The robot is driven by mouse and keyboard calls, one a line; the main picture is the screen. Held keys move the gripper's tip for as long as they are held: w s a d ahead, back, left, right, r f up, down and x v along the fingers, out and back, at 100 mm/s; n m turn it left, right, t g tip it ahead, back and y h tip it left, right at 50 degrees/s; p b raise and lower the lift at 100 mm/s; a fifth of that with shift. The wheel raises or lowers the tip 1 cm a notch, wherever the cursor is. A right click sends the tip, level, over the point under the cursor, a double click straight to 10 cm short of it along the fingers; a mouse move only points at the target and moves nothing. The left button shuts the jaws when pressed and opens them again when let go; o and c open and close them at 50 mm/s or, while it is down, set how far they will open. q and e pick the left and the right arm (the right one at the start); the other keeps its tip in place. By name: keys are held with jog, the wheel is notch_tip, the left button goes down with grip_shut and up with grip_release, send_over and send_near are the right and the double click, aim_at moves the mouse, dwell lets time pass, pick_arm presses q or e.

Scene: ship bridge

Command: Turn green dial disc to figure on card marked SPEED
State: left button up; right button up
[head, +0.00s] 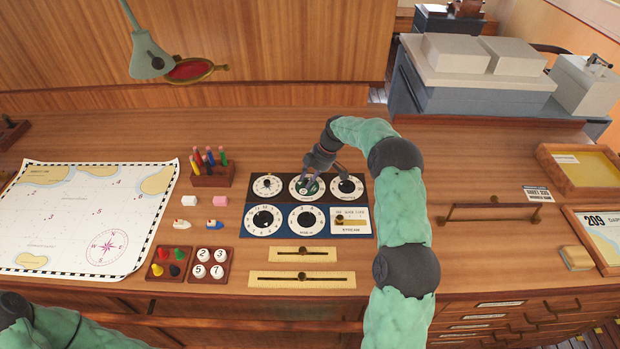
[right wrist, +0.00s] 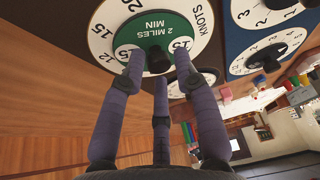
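The green dial disc (right wrist: 150,30) bears "2 MILES MIN" and sits on a white dial with a KNOTS scale. It has small windows, with 15 showing near the fingertips. A black knob (right wrist: 158,60) stands at its centre. In the head view the green disc (head: 309,191) is in the panel's top row, middle, partly hidden by my right gripper (head: 311,178). In the right wrist view the fingers of my right gripper (right wrist: 158,62) stand around the knob, spread, with no clear grip on it. I cannot make out a card marked SPEED.
Other dials (head: 264,219) surround this one on the panel. A pencil block (head: 212,172), small coloured blocks, and trays of pegs and number discs lie left of it. A white lettered card (head: 537,194) lies far right. A raised bar (head: 490,212) stands right of my right arm.

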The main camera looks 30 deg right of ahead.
jog(key=shift+o, duration=0.3)
jog(key=shift+d+r, duration=0.1)
jog(key=shift+r, duration=0.05)
jog(key=v, duration=1.1)
jog(key=shift+r, duration=0.25)
jog(key=shift+s, duration=0.1)
